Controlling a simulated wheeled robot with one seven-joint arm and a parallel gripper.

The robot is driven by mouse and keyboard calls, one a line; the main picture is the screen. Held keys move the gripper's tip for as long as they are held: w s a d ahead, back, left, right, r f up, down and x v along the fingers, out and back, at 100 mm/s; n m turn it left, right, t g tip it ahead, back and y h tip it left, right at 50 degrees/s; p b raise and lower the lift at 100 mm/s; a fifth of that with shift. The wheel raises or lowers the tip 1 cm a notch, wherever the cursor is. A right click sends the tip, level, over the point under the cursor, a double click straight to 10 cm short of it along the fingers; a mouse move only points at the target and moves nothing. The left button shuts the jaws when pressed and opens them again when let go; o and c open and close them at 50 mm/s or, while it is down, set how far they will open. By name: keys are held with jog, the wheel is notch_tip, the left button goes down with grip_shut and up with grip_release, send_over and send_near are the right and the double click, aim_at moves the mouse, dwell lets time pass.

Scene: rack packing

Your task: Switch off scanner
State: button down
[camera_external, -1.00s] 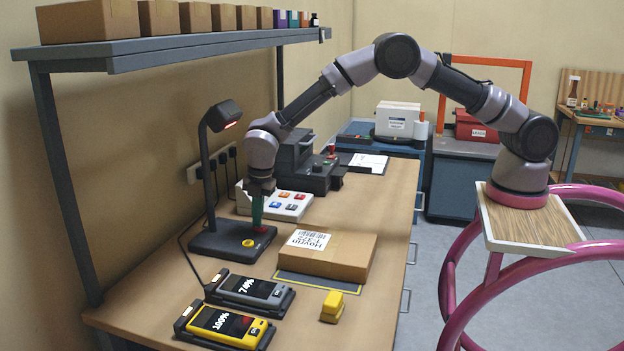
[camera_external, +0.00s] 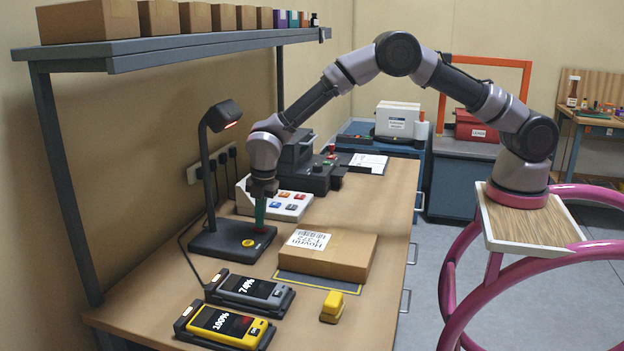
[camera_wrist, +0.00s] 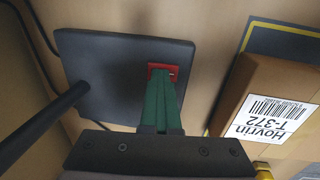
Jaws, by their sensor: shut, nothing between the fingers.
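The scanner is a black stand with a flat base (camera_external: 212,240) on the bench, a bent post and a head (camera_external: 223,116) that shows a red light underneath. A yellow round button (camera_external: 248,243) sits on the front of its base. A red rocker switch (camera_wrist: 153,68) sits near the base's right edge in the wrist view. My gripper (camera_external: 260,228) points down with its green fingers shut and empty, tips at the red switch. In the wrist view the fingertips (camera_wrist: 163,76) overlap the switch and partly hide it. I cannot tell whether they press it.
A labelled cardboard box (camera_external: 326,252) lies on a yellow-edged mat right of the scanner. Two handheld devices in cradles (camera_external: 248,290) (camera_external: 225,325) and a yellow block (camera_external: 332,307) stand in front. A panel of coloured buttons (camera_external: 290,205) is behind. A shelf (camera_external: 180,47) overhangs at left.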

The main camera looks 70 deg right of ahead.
aim_at(264, 228)
jog(key=shift+s+f, duration=0.2)
jog(key=shift+s, duration=0.25)
jog(key=shift+r, duration=0.1)
notch_tip(264, 228, up, 14)
jog(key=s, duration=0.1)
jog(key=shift+s, duration=0.25)
jog(key=shift+w+d+r, duration=0.1)
jog(key=shift+w+r, duration=0.05)
jog(key=shift+w, duration=0.6)
